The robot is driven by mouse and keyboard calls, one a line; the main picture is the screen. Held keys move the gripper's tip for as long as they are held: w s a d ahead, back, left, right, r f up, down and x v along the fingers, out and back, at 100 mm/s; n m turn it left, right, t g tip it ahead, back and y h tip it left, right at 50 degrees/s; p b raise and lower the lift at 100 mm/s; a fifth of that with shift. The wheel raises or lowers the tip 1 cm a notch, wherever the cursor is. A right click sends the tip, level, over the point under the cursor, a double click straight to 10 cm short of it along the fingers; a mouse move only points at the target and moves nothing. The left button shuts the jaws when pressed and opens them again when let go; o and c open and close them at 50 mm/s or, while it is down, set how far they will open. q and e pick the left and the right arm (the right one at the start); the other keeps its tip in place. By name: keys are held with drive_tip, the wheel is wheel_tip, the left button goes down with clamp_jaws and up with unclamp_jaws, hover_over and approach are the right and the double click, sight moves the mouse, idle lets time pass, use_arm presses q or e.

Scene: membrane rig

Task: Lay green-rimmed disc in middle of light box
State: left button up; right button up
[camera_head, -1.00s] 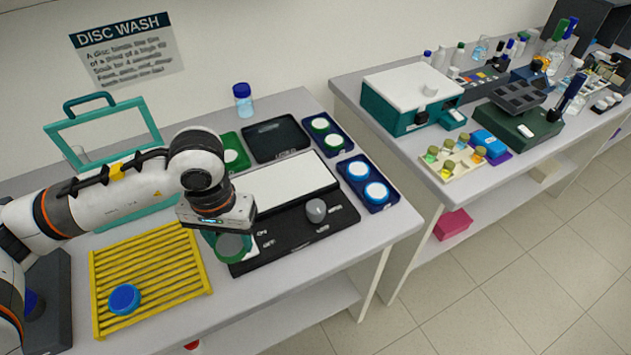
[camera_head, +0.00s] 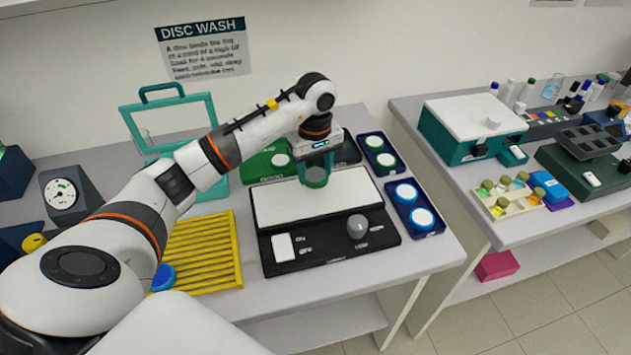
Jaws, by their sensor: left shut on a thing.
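The light box (camera_head: 275,205) is a black unit with a white lit panel on top and a knob and switch along its front. My left gripper (camera_head: 315,160) is over the back part of the white panel, shut on the green-rimmed disc (camera_head: 316,178). The disc hangs upright below the fingers, its face toward me. I cannot tell whether its lower edge touches the panel. My right gripper is not in view.
A yellow slatted rack (camera_head: 205,255) with a blue disc (camera_head: 163,278) is left of the light box. Trays with green discs (camera_head: 377,150) and blue discs (camera_head: 415,205) stand to its right. A teal frame (camera_head: 190,140) stands behind the rack.

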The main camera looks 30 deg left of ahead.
sight(315, 174)
use_arm(q)
drive_tip(key=shift+f, duration=0.6)
wheel_tip(315, 174, down, 3)
drive_tip(key=shift+f+p, duration=0.1)
drive_tip(key=shift+p, duration=0.5)
drive_tip(key=shift+f, duration=0.1)
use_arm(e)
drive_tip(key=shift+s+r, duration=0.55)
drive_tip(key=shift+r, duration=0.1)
use_arm(q)
drive_tip(key=shift+f+b, duration=0.15)
drive_tip(key=shift+b, duration=0.15)
drive_tip(key=o, duration=0.9)
drive_tip(key=shift+o, duration=0.2)
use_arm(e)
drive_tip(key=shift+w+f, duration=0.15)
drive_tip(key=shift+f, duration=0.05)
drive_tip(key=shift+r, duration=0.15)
